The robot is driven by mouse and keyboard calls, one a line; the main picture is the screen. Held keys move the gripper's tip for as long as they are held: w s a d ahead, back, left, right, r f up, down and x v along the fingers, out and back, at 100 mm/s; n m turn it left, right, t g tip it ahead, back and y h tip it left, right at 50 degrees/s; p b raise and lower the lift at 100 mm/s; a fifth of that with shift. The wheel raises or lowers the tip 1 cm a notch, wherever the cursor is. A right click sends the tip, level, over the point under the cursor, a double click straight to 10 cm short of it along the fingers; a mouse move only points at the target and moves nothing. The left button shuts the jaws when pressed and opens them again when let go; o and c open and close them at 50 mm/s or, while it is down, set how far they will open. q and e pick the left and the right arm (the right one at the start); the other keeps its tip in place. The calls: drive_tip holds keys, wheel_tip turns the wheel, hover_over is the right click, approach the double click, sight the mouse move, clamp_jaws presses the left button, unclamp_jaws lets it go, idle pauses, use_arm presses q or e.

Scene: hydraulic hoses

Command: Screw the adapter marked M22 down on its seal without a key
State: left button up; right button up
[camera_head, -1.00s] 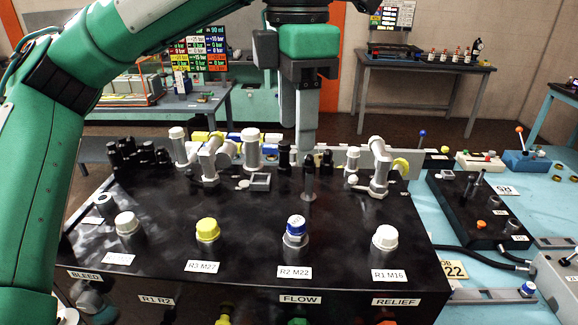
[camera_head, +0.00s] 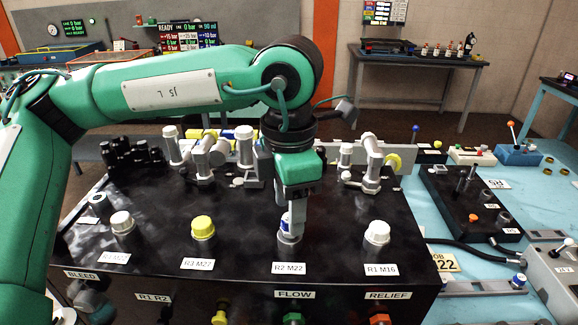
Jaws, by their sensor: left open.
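The adapter at the label R2 M22 (camera_head: 289,268) stands upright on the black block, and its blue-and-white top (camera_head: 284,222) shows only in part. Its grey lower body (camera_head: 288,239) is visible below. My left gripper (camera_head: 292,222) points straight down over this adapter, with its fingers at the height of the top. The gripper is open. The near finger hides much of the adapter, so I cannot tell whether the fingers touch it. The seal is hidden. My right gripper is out of view.
Grey fittings (camera_head: 244,150) rise behind. The black block's top (camera_head: 335,235) is clear between ports.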

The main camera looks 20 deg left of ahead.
use_arm(q)
drive_tip(key=shift+f, duration=0.9)
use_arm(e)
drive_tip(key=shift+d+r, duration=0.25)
use_arm(q)
drive_tip(key=shift+c, duration=0.2)
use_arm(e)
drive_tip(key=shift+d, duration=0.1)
use_arm(q)
clamp_jaws()
drive_tip(key=shift+f+m+b, duration=0.1)
drive_tip(key=shift+m+b, duration=0.35)
drive_tip(key=shift+m, duration=0.15)
drive_tip(key=m+b, duration=0.2)
drive_tip(key=m, duration=0.1)
drive_tip(key=shift+m, duration=0.9)
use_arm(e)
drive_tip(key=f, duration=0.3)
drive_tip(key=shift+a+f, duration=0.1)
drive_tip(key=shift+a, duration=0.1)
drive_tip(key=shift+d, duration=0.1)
